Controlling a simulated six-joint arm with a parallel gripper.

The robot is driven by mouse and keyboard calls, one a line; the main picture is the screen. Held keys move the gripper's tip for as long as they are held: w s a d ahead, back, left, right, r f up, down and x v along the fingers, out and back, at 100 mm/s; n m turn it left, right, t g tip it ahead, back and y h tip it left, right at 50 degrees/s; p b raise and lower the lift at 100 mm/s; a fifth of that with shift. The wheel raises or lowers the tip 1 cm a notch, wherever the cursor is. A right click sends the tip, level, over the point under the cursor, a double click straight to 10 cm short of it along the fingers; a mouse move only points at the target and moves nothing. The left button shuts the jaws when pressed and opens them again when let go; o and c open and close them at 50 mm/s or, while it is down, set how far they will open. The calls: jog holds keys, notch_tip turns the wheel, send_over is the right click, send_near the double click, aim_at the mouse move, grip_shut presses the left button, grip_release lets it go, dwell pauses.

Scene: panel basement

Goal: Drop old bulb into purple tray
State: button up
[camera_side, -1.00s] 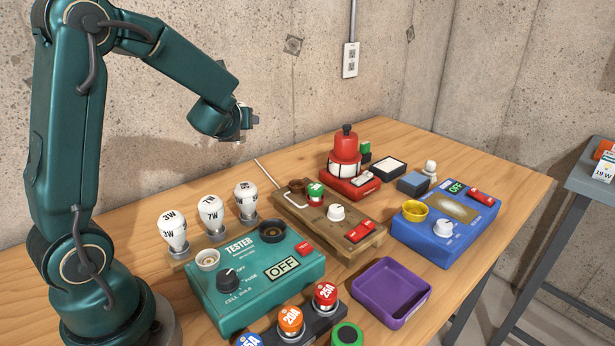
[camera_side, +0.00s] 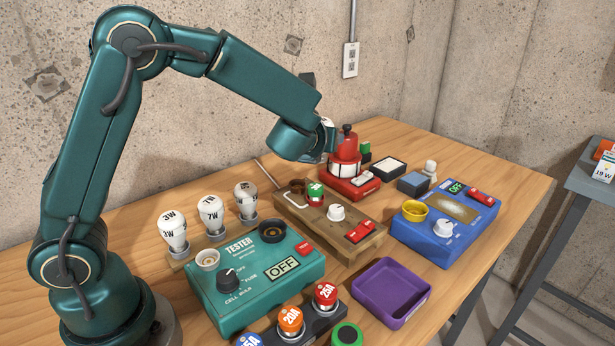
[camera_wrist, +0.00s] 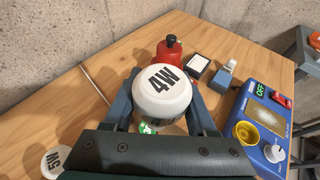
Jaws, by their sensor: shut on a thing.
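My gripper (camera_side: 328,138) is raised over the table's rear middle, just left of and partly in front of the red lamp. In the wrist view, my gripper (camera_wrist: 163,108) is shut on a white bulb marked 4W (camera_wrist: 163,92), with one finger on each side. The bulb's lower part is hidden. In the side view the held bulb is mostly hidden by the gripper. The purple tray (camera_side: 388,290) lies empty at the table's front edge, well below and to the right of my gripper. The wrist view does not show the tray.
Several white bulbs (camera_side: 211,215) stand in a rack behind the green tester (camera_side: 262,285). A wooden board with a socket and switch (camera_side: 327,225) lies between my gripper and the tray. The blue box (camera_side: 445,225) stands to the right. A fuse rack (camera_side: 305,325) is left of the tray.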

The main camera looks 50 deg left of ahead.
jog(key=s+d+f+m+t+h, duration=0.1)
jog(key=d+f+m+h, duration=0.15)
jog(key=d, duration=0.95)
jog(key=s+d+f+m+t+h, duration=0.1)
jog(key=s+d+f+m+h, duration=0.2)
jog(key=d, duration=1)
jog(key=shift+h, duration=0.35)
jog(key=shift+w+f, duration=0.2)
jog(key=shift+f, duration=0.6)
jog(key=shift+w+f, duration=0.15)
jog(key=shift+f, duration=0.65)
jog(key=shift+w+f, duration=0.2)
jog(key=shift+f, duration=0.6)
jog(key=o, duration=1.5)
jog(key=shift+c, duration=0.2)
jog(key=shift+s, duration=0.15)
jog(key=v, duration=0.5)
